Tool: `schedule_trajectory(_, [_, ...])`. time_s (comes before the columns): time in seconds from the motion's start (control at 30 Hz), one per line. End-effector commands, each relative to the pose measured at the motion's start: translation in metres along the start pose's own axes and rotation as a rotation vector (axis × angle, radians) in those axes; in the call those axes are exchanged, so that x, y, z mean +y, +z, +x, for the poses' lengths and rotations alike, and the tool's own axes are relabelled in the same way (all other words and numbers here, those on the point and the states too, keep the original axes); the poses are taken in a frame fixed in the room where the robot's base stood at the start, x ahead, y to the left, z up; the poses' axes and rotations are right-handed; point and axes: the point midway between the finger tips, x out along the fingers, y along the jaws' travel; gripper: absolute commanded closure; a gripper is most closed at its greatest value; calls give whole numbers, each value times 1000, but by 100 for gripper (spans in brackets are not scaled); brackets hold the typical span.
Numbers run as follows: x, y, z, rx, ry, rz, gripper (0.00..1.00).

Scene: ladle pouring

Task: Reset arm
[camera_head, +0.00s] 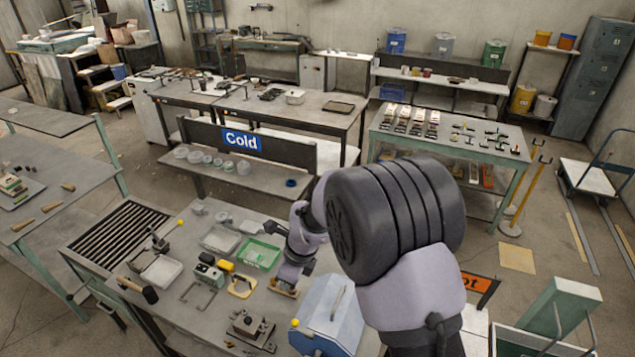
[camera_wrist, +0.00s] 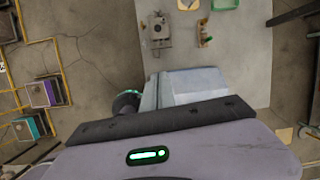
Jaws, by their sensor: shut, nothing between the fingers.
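My gripper (camera_head: 288,276) hangs down from my grey-lilac wrist in the head view, over the middle of the workbench (camera_head: 205,322). It is shut and holds nothing. From this angle its fingertips overlap a small tan-based item (camera_head: 284,291), and I cannot tell whether they touch it. The same item appears to show in the wrist view (camera_wrist: 205,38). My large dark arm joint fills the centre right of the head view and hides part of the scene behind it. My lilac wrist housing fills the bottom of the wrist view, where no fingertips show.
A blue-grey box (camera_head: 327,312) stands on the bench near my forearm. A "Cold" bench (camera_head: 241,141) stands behind. An orange sign (camera_head: 477,283) is partly hidden at the right.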

Motion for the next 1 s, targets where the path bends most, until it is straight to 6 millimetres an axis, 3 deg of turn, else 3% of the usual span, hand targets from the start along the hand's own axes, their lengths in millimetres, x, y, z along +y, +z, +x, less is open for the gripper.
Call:
schedule_trajectory(0.03, [-2,-19,11,-13,-28,-71,100])
schedule_trajectory(0.17, [12,-77,-9,-17,-112,-379,100])
schedule_trajectory(0.33, [67,-165,-13,43,-225,-788,100])
schedule_trajectory(0.5, [141,-247,25,168,-307,-1160,100])
schedule_trajectory(0.6, [174,-279,48,240,-327,-1316,100])
schedule_trajectory(0.73, [194,-297,62,293,-333,-1422,100])
schedule_trajectory(1.0, [197,-298,57,303,-331,-1446,100])
